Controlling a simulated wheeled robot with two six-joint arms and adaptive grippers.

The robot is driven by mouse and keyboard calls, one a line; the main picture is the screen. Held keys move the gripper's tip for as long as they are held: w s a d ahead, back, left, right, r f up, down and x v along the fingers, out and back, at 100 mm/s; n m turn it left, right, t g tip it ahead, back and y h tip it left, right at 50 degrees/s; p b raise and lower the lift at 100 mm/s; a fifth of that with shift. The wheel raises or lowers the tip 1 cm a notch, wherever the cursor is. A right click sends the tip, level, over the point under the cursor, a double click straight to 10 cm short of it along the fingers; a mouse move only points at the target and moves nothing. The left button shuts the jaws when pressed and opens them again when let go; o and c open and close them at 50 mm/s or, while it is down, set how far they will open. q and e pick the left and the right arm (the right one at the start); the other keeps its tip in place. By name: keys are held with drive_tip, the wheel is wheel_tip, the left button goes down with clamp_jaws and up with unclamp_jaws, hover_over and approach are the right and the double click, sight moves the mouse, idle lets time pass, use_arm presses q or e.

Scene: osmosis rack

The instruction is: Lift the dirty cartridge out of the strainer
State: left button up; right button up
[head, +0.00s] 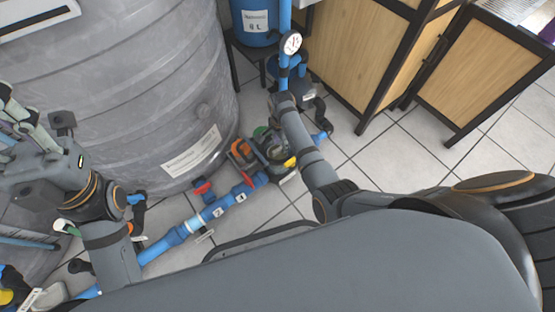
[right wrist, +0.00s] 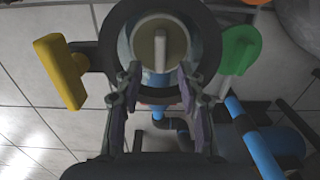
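The dirty cartridge (right wrist: 157,45) shows in the right wrist view as a round beige top with a pale upright bar across it. It sits inside the round, open-topped strainer (right wrist: 207,48). My right gripper (right wrist: 159,75) is open, with its two fingers apart on either side of the bar's lower end. No contact with the cartridge is clear. In the head view the right arm reaches to the strainer area between the green and yellow handles, and the cartridge cannot be made out. My left gripper (head: 18,115) is at the left edge, partly cut off, away from the strainer.
A yellow handle (right wrist: 60,72) and a green handle (right wrist: 240,48) flank the strainer. Blue pipe (head: 190,227) with red-handled valves runs along the floor. A large grey tank (head: 120,85) stands left, wooden cabinets (head: 385,50) right. Tiled floor right of the strainer is clear.

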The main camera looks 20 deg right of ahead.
sight(280, 148)
wheel_tip(280, 148, down, 3)
drive_tip(key=shift+b, duration=0.55)
drive_tip(key=shift+r, duration=0.15)
clamp_jaws()
